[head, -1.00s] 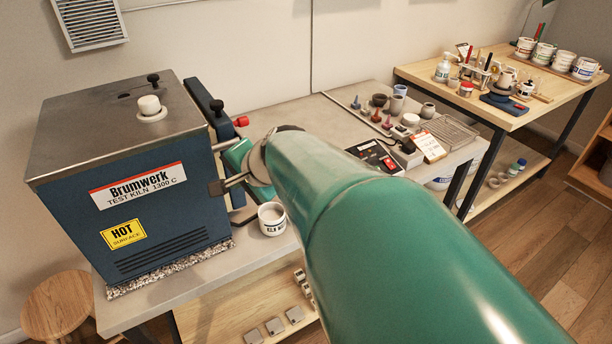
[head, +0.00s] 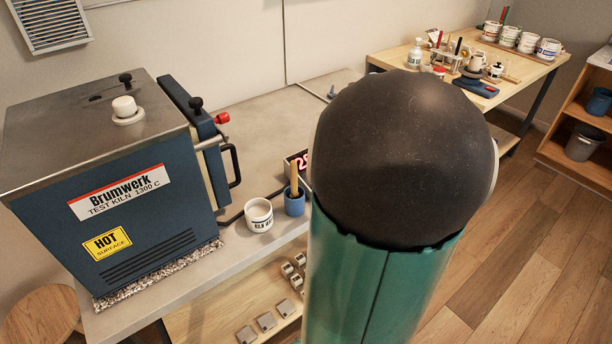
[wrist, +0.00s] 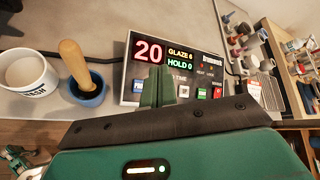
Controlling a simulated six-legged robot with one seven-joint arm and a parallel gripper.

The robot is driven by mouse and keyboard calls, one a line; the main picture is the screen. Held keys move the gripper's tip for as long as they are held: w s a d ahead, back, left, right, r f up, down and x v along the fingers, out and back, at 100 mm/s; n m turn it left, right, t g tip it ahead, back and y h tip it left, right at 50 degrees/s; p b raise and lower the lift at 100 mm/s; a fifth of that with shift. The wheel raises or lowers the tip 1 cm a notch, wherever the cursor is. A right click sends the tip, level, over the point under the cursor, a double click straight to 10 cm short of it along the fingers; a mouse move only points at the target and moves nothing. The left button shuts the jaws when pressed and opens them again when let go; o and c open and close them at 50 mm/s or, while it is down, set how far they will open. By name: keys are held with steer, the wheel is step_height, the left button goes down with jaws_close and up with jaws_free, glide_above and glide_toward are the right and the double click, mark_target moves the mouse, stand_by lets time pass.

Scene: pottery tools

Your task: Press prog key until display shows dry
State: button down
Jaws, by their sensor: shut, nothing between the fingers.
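The controller (wrist: 133,83) fills the middle of the wrist view. In the head view my arm hides most of the controller (head: 296,161) and all of my gripper.
A white mug (wrist: 28,75) and a blue pot (wrist: 84,92) with a wooden handle stand left of the controller. The kiln (head: 120,205) stands at the left of the bench in the head view.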

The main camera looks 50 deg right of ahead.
steer(key=f, duration=0.2)
steer(key=w+f, duration=0.1)
steer(key=f, duration=0.5)
steer(key=shift+w+d, duration=0.3)
steer(key=shift+f, duration=0.3)
steer(key=shift+f, duration=0.1)
stand_by(1.7)
steer(key=shift+w+d+f, duration=0.1)
steer(key=shift+f, duration=0.2)
steer(key=shift+w+f, duration=0.1)
steer(key=shift+f, duration=0.3)
stand_by(0.6)
steer(key=shift+r, duration=0.1)
steer(key=shift+s+r, duration=0.2)
steer(key=shift+r, duration=0.5)
